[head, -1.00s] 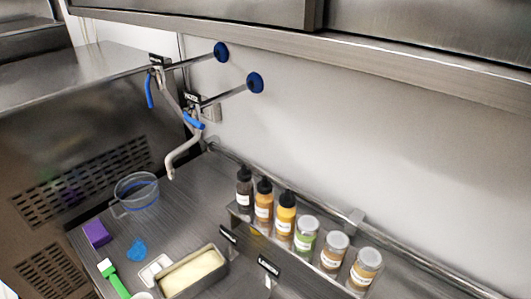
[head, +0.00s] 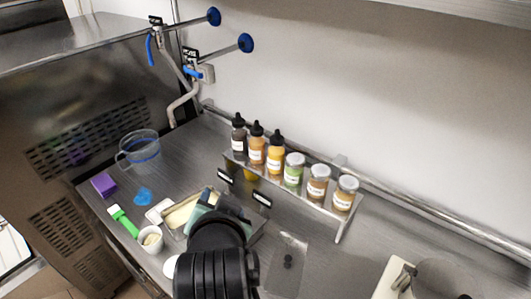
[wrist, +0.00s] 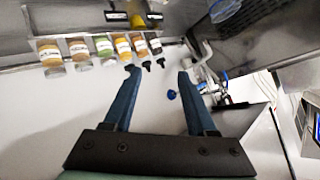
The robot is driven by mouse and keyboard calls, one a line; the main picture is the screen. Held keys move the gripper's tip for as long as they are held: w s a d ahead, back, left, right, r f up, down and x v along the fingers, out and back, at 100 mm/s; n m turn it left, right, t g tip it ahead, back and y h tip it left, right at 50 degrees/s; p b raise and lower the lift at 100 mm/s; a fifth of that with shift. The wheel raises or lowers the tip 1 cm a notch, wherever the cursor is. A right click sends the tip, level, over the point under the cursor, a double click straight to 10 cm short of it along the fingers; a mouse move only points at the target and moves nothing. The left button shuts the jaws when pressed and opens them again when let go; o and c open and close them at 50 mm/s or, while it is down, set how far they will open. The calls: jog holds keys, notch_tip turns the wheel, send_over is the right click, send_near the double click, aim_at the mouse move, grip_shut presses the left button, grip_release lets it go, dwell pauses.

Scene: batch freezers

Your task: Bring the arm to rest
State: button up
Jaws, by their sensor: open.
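My gripper (wrist: 157,72) is open in the wrist view, its two blue fingers spread with nothing between them. The wrist view is upside down, with the bottles and jars beyond the fingers. In the head view my black arm rises from the bottom edge over the counter (head: 330,265). The arm covers part of a metal pan (head: 176,217) with pale yellow contents. The fingertips are hidden in the head view.
A rack (head: 290,188) of several bottles and jars stands along the wall. A clear jug (head: 140,148), purple block (head: 103,185), blue item (head: 142,196), green brush (head: 124,222) and white cup (head: 150,240) lie left. A pale board (head: 388,280) is at lower right.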

notch_tip(320, 180, up, 13)
jog(key=w+d+n+t+b, duration=0.1)
jog(key=w+d+t, duration=0.15)
jog(key=t, duration=0.35)
jog(key=s+d+r+n+t+h+b, duration=0.1)
jog(key=s+r+t, duration=0.4)
jog(key=r, duration=0.7)
jog(key=s+d+r+n+t+b, duration=0.1)
jog(key=s+d+r+n+t, duration=0.1)
jog(key=s+d+r+t, duration=0.2)
jog(key=s+r+t, duration=0.1)
jog(key=s+r, duration=0.2)
jog(key=r, duration=0.5)
jog(key=shift+s+r+h, duration=0.15)
jog(key=shift+s+h, duration=0.2)
jog(key=shift+h, duration=0.05)
jog(key=shift+c, duration=0.6)
